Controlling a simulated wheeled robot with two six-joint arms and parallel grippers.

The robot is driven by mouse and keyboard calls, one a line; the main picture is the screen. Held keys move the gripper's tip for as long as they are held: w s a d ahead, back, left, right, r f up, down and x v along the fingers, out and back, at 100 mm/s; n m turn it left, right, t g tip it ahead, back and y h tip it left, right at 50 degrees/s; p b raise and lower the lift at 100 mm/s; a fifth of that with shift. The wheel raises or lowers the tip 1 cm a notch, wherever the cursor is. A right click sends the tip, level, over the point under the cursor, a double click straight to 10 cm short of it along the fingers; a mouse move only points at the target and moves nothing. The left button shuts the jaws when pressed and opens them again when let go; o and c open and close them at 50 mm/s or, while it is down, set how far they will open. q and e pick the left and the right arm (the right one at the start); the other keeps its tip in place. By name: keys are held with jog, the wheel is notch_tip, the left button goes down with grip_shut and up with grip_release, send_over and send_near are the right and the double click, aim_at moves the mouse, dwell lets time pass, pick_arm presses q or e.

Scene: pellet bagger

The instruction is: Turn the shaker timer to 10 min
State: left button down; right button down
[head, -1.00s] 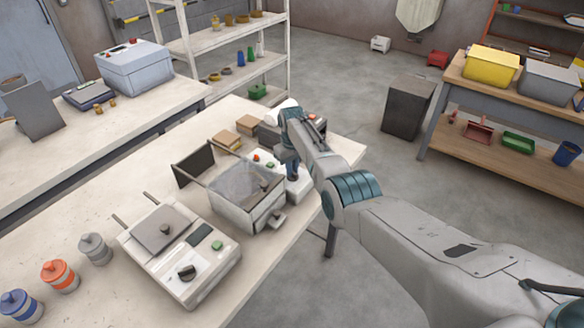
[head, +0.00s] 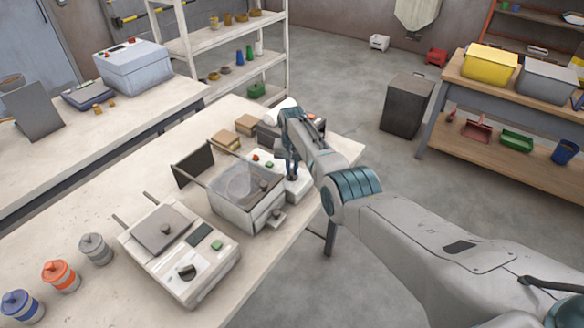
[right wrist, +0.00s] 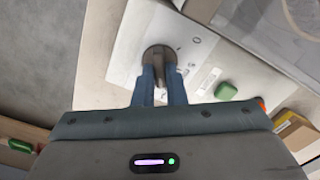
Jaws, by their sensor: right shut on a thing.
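The shaker's pale control panel (head: 300,185) stands beside a clear-topped metal box (head: 245,200), with red and green buttons toward its far end. In the right wrist view, the timer knob (right wrist: 159,57) is a dark round dial with a raised grey grip on the white panel (right wrist: 135,35). My right gripper (right wrist: 160,80) is shut on the knob's grip, with one blue finger on each side. In the head view my right gripper (head: 292,172) points down at the panel and hides most of the knob. The dial's markings are too small to read. My left gripper is not in view.
A second white device (head: 180,255) with its own dark knob stands at the front of the bench. A green button (right wrist: 226,91) lies right of my fingers. Cardboard boxes (head: 223,139) stand behind the shaker.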

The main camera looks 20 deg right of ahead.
aim_at(292, 170)
jog(key=shift+w+r, duration=0.1)
jog(key=shift+r, duration=0.05)
dwell(0.3)
jog(key=c, duration=1.5)
grip_release()
jog(key=shift+r, duration=0.55)
notch_tip(292, 170, up, 10)
jog(key=shift+f+b, duration=0.2)
jog(key=shift+b, duration=0.85)
